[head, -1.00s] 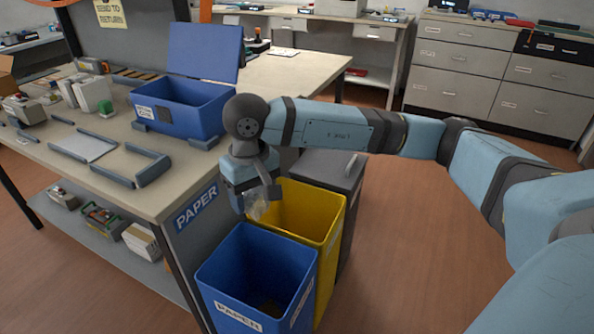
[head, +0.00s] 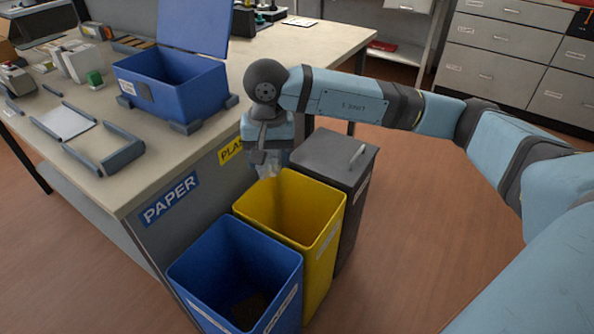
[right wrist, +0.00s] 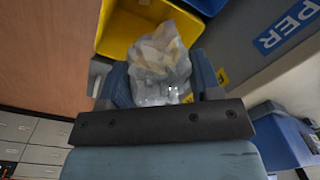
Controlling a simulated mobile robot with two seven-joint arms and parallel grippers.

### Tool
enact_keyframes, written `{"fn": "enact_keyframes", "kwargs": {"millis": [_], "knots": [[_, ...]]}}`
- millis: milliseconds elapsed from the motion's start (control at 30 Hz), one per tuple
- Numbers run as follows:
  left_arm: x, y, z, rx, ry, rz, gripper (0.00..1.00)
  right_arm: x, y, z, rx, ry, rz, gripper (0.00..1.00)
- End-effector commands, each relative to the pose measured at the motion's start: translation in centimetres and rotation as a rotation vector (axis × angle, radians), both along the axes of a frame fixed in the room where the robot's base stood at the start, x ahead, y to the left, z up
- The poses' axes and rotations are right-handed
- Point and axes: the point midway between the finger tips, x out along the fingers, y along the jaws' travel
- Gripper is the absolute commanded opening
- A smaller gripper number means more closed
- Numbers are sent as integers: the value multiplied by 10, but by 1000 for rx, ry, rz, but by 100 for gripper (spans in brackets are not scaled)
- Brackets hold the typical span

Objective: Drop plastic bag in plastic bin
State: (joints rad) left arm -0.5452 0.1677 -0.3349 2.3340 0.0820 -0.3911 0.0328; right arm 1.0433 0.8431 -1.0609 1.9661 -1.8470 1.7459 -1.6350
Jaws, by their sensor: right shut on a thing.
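The plastic bag (right wrist: 160,62) is crumpled, translucent and whitish. My right gripper (right wrist: 157,82) is shut on it in the right wrist view. In the head view my right gripper (head: 268,160) points down over the back of the yellow bin, with the bag (head: 270,180) hanging small and faint below it at the bin's mouth. The yellow plastic bin (head: 325,238) is open and stands beside the bench; its wall also shows in the right wrist view (right wrist: 122,22). A yellow label partly reading "PLAS" (head: 231,150) is on the bench side behind it. My left gripper is not in view.
An open blue paper bin (head: 285,290) stands in front of the yellow one. A grey lidded bin (head: 340,150) stands behind it. The bench (head: 150,185) holds an open blue box (head: 185,105). The floor on the right is clear.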

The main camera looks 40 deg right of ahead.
Motion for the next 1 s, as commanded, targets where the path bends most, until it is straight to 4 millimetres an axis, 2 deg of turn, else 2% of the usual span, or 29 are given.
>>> {"fn": "enact_keyframes", "kwargs": {"millis": [33, 300, 600, 800, 1000], "knots": [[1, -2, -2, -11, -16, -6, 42, 6, -5, -14, 1, 4, -118, 37], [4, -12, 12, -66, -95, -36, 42, 33, -36, -59, 3, 13, -787, 37], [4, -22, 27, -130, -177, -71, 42, 55, -76, -112, -3, 16, -1511, 37], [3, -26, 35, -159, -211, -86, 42, 62, -96, -135, -5, 9, -1847, 37], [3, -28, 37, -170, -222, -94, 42, 64, -104, -146, -7, 5, -1981, 37]]}}
